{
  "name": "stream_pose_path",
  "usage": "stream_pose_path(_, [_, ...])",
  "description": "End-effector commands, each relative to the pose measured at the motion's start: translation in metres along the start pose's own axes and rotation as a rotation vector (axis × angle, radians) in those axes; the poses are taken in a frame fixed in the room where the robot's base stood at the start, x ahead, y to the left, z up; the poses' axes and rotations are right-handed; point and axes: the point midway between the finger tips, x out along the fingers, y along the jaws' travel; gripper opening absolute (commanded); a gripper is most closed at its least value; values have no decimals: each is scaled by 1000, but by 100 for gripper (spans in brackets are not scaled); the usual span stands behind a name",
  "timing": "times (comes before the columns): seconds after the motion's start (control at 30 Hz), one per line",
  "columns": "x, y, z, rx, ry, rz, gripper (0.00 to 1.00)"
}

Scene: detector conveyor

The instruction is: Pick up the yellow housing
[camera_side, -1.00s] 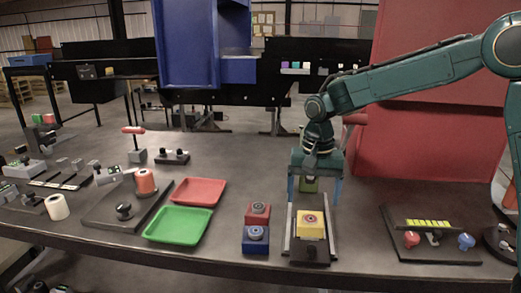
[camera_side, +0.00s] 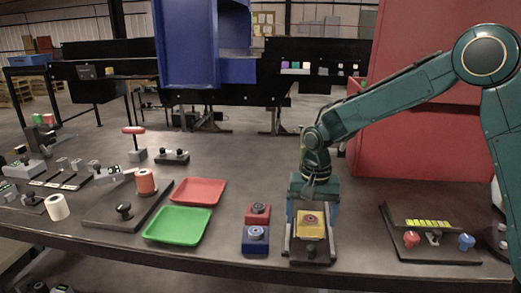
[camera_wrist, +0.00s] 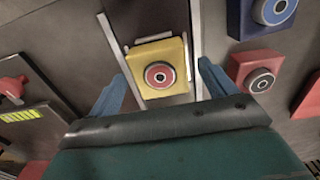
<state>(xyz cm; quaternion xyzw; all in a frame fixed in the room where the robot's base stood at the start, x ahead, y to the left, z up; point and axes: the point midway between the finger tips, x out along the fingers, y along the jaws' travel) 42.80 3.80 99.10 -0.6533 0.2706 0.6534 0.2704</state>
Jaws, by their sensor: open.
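The yellow housing (camera_side: 312,232) is a square block with a round red-and-grey piece on top. It sits between the rails of a narrow conveyor (camera_side: 310,254) near the table's front edge. My gripper (camera_side: 312,218) is low over the conveyor, just behind and above the housing in the side view. In the wrist view the housing (camera_wrist: 142,52) shows in the gap between the two blue fingers of my gripper (camera_wrist: 162,75). The fingers are spread wide, with space on both sides of the housing. Whether the fingertips reach down to its height is unclear.
A red button block (camera_side: 258,215) and a blue button block (camera_side: 255,245) stand close left of the conveyor. A green tray (camera_side: 178,226) and a red tray (camera_side: 198,192) lie further left. A dark panel with knobs (camera_side: 430,248) lies to the right.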

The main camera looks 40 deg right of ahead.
Motion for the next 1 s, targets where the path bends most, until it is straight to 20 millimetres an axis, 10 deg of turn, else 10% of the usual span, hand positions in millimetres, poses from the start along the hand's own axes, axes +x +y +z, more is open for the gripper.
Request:
stream_pose_path(0.5, [2, 0, 0, 0, 0, 0, 84])
stream_pose_path(0.8, [1, 0, 0, 0, 0, 0, 27])
stream_pose_path(1.0, [1, 0, 0, 0, 2, -2, 19])
